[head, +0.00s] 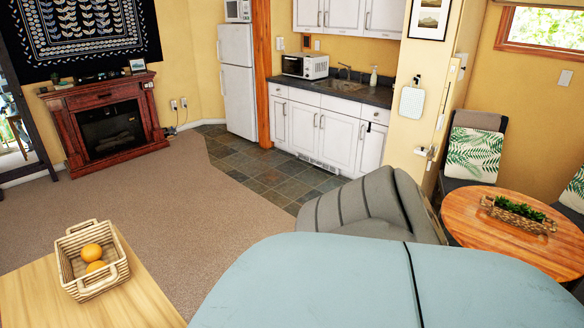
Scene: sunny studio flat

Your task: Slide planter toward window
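A long woven planter (517,213) with green plants in it sits on a round wooden table (467,217) at the right of the head view. The window (545,27) is in the yellow wall at the upper right, with a wooden frame. Neither of my grippers shows in the head view.
A grey armchair (362,206) stands left of the round table. Chairs with leaf-pattern cushions (473,154) stand behind and right of it. A low wooden table (130,300) holds a basket (72,262) with two oranges. Carpet (200,215) at the left is clear.

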